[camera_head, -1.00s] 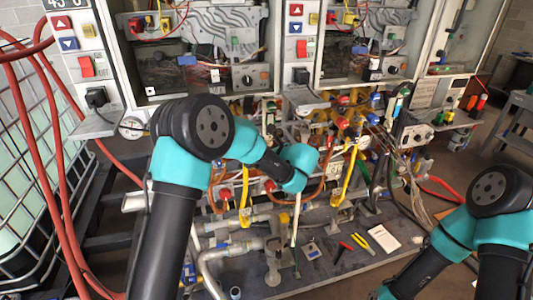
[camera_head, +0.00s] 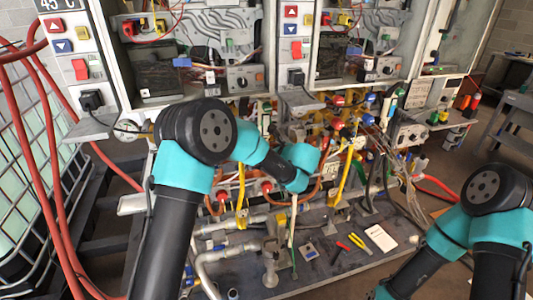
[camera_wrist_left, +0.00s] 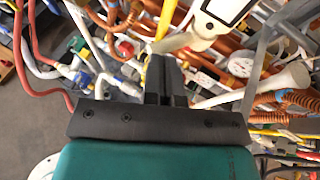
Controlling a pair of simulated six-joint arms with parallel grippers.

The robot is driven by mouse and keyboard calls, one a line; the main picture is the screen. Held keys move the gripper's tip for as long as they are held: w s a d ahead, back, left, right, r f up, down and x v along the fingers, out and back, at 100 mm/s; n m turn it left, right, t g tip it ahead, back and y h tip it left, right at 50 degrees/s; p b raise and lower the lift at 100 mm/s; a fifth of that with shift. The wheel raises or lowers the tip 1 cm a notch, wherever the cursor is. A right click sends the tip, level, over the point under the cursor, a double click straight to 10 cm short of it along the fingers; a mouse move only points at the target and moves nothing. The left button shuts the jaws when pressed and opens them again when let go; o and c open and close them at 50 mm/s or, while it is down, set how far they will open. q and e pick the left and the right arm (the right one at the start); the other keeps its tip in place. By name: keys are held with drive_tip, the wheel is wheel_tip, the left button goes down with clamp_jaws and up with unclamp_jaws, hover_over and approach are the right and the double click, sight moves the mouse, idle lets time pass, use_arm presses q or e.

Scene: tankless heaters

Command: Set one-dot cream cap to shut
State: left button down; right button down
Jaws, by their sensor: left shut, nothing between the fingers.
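My left gripper (camera_wrist_left: 165,62) is shut and empty in the left wrist view. Its fingertips are close to a cream lever-like piece (camera_wrist_left: 176,42), which joins a white body with a dark label (camera_wrist_left: 226,10). I cannot tell whether they touch. Another cream rounded piece (camera_wrist_left: 290,80) lies to the right of the fingers. I cannot make out any dots, so I cannot tell which piece is the one-dot cream cap. In the head view, my left wrist hides the gripper in front of the pipes. My right arm shows at the lower right, with its gripper out of frame.
Orange and yellow hoses (camera_wrist_left: 285,100) crowd the space around the fingers. Heater cabinets (camera_head: 297,50) stand above the pipework. A grey base (camera_head: 335,262) holds a notepad (camera_head: 381,238) and small tools. A caged tank (camera_head: 30,180) with red hoses is at the left.

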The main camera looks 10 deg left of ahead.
use_arm(q)
drive_tip(key=s+v, duration=0.1)
drive_tip(key=v, duration=1.2)
drive_tip(key=shift+a+r, duration=0.15)
drive_tip(key=shift+a, duration=0.05)
drive_tip(key=s+a+f+n+g+h, duration=0.2)
drive_tip(key=s+a+f+g, duration=0.15)
drive_tip(key=f, duration=0.45)
drive_tip(key=s+a+f+n+g+h, duration=0.2)
drive_tip(key=s+f+h, duration=0.15)
drive_tip(key=f, duration=0.55)
drive_tip(key=s+a+f+n+g+h, duration=0.1)
drive_tip(key=s+a+f+n+g, duration=0.2)
drive_tip(key=f, duration=0.5)
drive_tip(key=s+a+f+n+h, duration=0.3)
drive_tip(key=s+f+n, duration=0.4)
drive_tip(key=s+n, duration=0.3)
drive_tip(key=s+a+f+n+t+h, duration=0.1)
drive_tip(key=s+a+f+n+h, duration=0.3)
drive_tip(key=s+f+n, duration=0.3)
drive_tip(key=s+n+h, duration=0.1)
drive_tip(key=s+n, duration=0.1)
drive_tip(key=n, duration=0.1)
drive_tip(key=shift+s+a+f, duration=0.15)
drive_tip(key=shift+s+f, duration=0.05)
drive_tip(key=shift+s, duration=0.15)
